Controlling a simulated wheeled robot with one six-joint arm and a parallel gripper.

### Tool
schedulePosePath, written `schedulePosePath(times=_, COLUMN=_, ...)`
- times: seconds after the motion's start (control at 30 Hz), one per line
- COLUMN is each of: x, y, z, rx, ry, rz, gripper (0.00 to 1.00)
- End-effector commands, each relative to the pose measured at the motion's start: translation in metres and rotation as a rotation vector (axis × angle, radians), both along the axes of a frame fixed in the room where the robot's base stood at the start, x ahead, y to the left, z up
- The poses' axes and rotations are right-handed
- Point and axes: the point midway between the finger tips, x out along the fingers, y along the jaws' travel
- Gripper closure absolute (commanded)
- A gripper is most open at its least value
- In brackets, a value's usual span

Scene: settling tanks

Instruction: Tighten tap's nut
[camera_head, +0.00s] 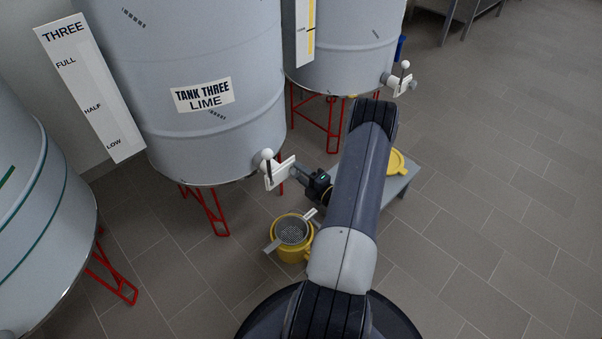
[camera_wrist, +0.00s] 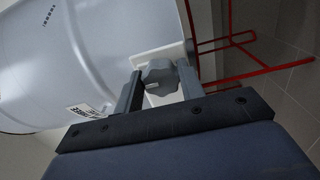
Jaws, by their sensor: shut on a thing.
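My gripper (camera_wrist: 162,88) is shut on a grey knobbed nut (camera_wrist: 160,76) in the wrist view, with one finger on each side of it. The nut sits in front of a pale plate on the side of a tank. In the head view the tap (camera_head: 274,172) shows as a white plate with a round white ball on a dark stem, low on tank three (camera_head: 200,135), labelled lime. My gripper reaches the tap from the right. The nut is hard to make out there, between the plate and my dark wrist.
A yellow bucket (camera_head: 292,254) with a sieve across its top stands on the floor below the tap. A grey low table (camera_head: 402,183) with a yellow lid (camera_head: 397,162) is partly behind my arm. Red tank legs (camera_head: 212,208) stand nearby. Floor at right is clear.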

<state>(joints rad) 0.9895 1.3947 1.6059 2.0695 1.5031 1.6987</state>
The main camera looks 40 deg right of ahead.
Motion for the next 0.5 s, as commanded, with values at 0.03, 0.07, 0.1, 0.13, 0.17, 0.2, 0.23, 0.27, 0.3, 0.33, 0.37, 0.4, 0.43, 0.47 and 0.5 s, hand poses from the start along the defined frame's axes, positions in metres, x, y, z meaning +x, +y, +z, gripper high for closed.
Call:
schedulePosePath(times=0.03, x=-0.0002, y=0.0004, z=-0.0007, rx=0.007, ry=0.003, rz=0.001, gripper=0.86)
schedulePosePath(times=0.07, x=-0.0002, y=0.0004, z=-0.0008, rx=0.009, ry=0.003, rz=0.001, gripper=0.86)
schedulePosePath(times=0.1, x=-0.0002, y=0.0004, z=-0.0008, rx=0.012, ry=0.003, rz=0.001, gripper=0.86)
schedulePosePath(times=0.13, x=-0.0002, y=0.0004, z=-0.0008, rx=0.013, ry=0.003, rz=0.000, gripper=0.86)
schedulePosePath(times=0.17, x=-0.0002, y=0.0004, z=-0.0008, rx=0.013, ry=0.003, rz=0.000, gripper=0.86)
schedulePosePath(times=0.2, x=-0.0002, y=0.0004, z=-0.0008, rx=0.014, ry=0.003, rz=0.000, gripper=0.86)
schedulePosePath(times=0.23, x=-0.0002, y=0.0004, z=-0.0008, rx=0.014, ry=0.003, rz=0.000, gripper=0.86)
schedulePosePath(times=0.27, x=-0.0002, y=0.0004, z=-0.0009, rx=0.014, ry=0.003, rz=0.000, gripper=0.86)
schedulePosePath(times=0.3, x=-0.0002, y=0.0004, z=-0.0009, rx=0.014, ry=0.003, rz=0.000, gripper=0.86)
schedulePosePath(times=0.33, x=-0.0002, y=0.0004, z=-0.0009, rx=0.014, ry=0.003, rz=0.000, gripper=0.86)
schedulePosePath(times=0.37, x=-0.0002, y=0.0004, z=-0.0009, rx=0.014, ry=0.003, rz=0.000, gripper=0.86)
schedulePosePath(times=0.4, x=-0.0002, y=0.0004, z=-0.0009, rx=0.014, ry=0.003, rz=0.000, gripper=0.86)
schedulePosePath(times=0.43, x=-0.0002, y=0.0004, z=-0.0009, rx=0.014, ry=0.003, rz=0.000, gripper=0.86)
schedulePosePath(times=0.47, x=-0.0002, y=0.0004, z=-0.0008, rx=0.014, ry=0.003, rz=0.000, gripper=0.86)
schedulePosePath(times=0.5, x=-0.0002, y=0.0004, z=-0.0008, rx=0.013, ry=0.003, rz=0.000, gripper=0.60)
